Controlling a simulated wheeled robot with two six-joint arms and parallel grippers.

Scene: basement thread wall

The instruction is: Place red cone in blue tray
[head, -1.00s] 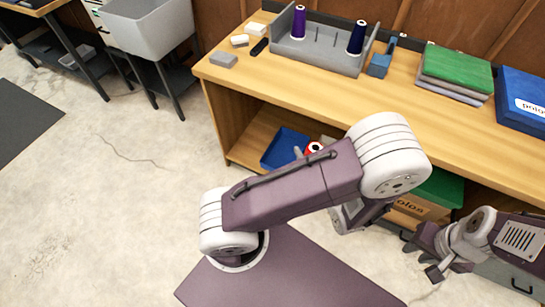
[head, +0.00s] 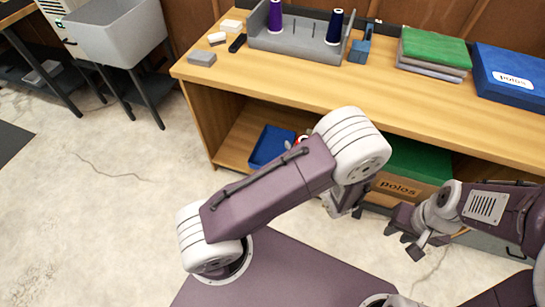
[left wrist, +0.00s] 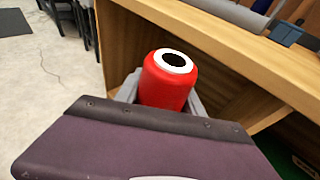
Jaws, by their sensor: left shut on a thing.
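The red cone (left wrist: 165,88) is a spool with a white ring and dark hole on top. In the left wrist view my left gripper (left wrist: 163,97) is shut on it, one grey finger on each side. In the head view only a bit of the red cone (head: 303,139) shows above my left arm, which hides the gripper. The blue tray (head: 266,150) is on the bench's lower shelf, left of the cone in the picture and partly covered by my arm. My right gripper (head: 404,240) is low at the right, with its fingers apart and empty.
The wooden bench top (head: 440,108) overhangs the shelf. On it stand a grey rack (head: 300,45) with purple and navy spools, green and grey stacked items, and a blue box (head: 510,75). A green-lidded polos box (head: 405,185) is below.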

